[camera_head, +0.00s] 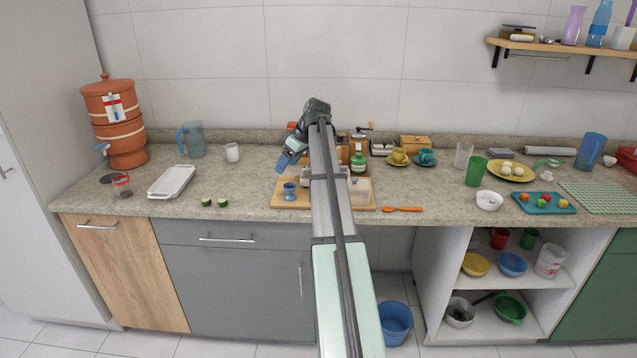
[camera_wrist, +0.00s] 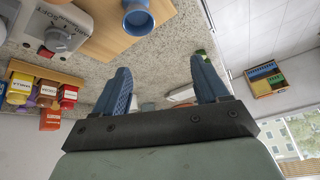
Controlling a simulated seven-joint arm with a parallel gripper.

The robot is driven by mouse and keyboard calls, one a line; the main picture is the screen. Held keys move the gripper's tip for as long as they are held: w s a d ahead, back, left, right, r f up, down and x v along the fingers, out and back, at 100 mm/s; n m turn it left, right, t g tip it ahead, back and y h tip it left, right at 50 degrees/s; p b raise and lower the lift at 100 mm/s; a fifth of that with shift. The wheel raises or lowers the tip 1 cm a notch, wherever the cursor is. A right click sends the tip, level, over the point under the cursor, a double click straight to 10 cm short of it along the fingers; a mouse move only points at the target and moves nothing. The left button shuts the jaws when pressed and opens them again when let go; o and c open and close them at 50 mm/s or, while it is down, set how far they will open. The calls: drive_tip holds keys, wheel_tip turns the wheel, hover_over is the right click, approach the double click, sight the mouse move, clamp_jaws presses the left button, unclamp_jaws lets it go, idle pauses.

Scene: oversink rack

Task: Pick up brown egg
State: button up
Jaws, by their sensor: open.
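I cannot make out a brown egg for certain in either view. A small blue cup (camera_head: 290,190) stands on the wooden board (camera_head: 306,204), left of my arm. It also shows at the top of the wrist view (camera_wrist: 138,18), where I cannot tell what is inside. My gripper (camera_head: 284,161) is above the counter, up and slightly left of that cup in the head view. In the wrist view its two blue fingers (camera_wrist: 160,65) are spread, with nothing between them. My arm hides part of the board.
A yellow plate (camera_head: 527,177) with pale rounded items stands at the right. Cut green pieces (camera_head: 222,203) and a white tray (camera_head: 166,186) lie left. The counter left of the board has free room.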

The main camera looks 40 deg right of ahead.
drive_tip(key=s+d+r+h, duration=0.1)
drive_tip(key=s+d+r, duration=0.5)
drive_tip(key=s+d, duration=0.45)
drive_tip(key=shift+n+g, duration=0.3)
drive_tip(key=shift+g, duration=0.2)
drive_tip(key=shift+x, duration=6.75)
drive_tip(key=shift+w+d, duration=0.1)
drive_tip(key=shift+w, duration=0.05)
drive_tip(key=shift+r, duration=0.1)
drive_tip(key=shift+c, duration=0.2)
drive_tip(key=c, duration=1.1)
